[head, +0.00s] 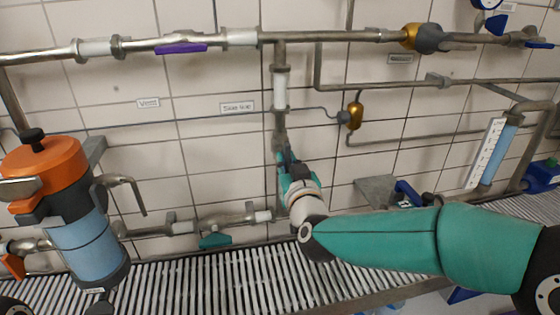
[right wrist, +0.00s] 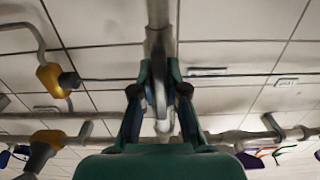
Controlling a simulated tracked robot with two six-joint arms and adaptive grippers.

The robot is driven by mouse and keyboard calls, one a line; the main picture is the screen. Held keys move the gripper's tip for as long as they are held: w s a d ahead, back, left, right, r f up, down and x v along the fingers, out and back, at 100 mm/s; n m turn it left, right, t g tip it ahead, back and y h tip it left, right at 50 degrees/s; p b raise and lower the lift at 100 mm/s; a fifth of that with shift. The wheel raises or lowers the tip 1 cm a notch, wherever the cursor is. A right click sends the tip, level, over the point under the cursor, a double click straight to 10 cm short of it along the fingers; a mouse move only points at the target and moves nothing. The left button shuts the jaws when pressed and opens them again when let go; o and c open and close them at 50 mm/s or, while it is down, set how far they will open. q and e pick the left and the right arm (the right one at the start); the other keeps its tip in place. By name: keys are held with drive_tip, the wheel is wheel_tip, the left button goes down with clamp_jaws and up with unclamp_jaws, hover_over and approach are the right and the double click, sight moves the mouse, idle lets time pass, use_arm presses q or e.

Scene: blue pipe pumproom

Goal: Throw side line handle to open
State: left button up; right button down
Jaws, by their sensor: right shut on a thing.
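The side line handle (right wrist: 159,88) is a narrow grey-blue lever on the vertical pipe (head: 280,90), just right of a label that seems to read "Side line" (head: 237,107). My right gripper (head: 286,163), with teal fingers, reaches up to it from below. In the right wrist view the two fingers (right wrist: 160,100) stand on either side of the handle and are shut on it. The handle lies about in line with the pipe. In the head view the gripper hides most of it. My left gripper is not in view.
A purple handle (head: 181,48) sits on the upper pipe and a teal handle (head: 215,241) on the lower pipe. An orange-topped blue canister (head: 82,245) stands at the left. A brass fitting (head: 355,115) is right of the vertical pipe. A slatted grate (head: 200,285) runs below.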

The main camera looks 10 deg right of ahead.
drive_tip(key=shift+d+r+n, duration=0.1)
drive_tip(key=shift+r+n, duration=0.2)
drive_tip(key=shift+r, duration=0.25)
drive_tip(key=c, duration=1.2)
unclamp_jaws()
drive_tip(key=shift+f, duration=0.25)
drive_tip(key=shift+s, duration=0.1)
drive_tip(key=s, duration=1.1)
drive_tip(key=shift+s, duration=0.35)
drive_tip(key=shift+f, duration=0.1)
